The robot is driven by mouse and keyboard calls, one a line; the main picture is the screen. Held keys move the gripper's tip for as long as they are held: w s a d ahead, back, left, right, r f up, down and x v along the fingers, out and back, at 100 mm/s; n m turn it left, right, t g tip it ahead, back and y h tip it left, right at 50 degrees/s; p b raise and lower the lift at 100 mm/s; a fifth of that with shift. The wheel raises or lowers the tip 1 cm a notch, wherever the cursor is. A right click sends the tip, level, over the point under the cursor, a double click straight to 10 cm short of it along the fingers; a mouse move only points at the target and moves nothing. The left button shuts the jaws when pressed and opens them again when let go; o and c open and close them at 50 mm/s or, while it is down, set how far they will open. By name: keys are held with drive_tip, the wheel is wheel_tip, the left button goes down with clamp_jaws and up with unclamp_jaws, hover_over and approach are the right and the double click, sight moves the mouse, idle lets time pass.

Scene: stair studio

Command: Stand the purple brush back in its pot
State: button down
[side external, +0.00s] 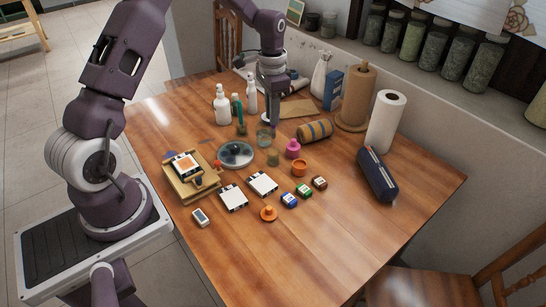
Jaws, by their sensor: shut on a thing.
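My gripper (270,122) points down over the back middle of the table. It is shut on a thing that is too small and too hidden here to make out. A clear glass pot (264,139) stands just below and to the left of the fingertips; whether they touch it I cannot tell. I cannot make out the purple brush anywhere, nor whether this glass is its pot. A small orange pot (299,168) stands nearer the front, apart from my gripper.
White bottles (222,105) stand left of my gripper. Paper rolls (384,122) stand at right. The table's front right (370,235) is clear.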

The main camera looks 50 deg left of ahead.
sight(272, 136)
wheel_tip(272, 136, down, 9)
drive_tip(key=shift+f, duration=0.1)
drive_tip(key=c, duration=1.4)
unclamp_jaws()
drive_tip(key=shift+f, duration=0.1)
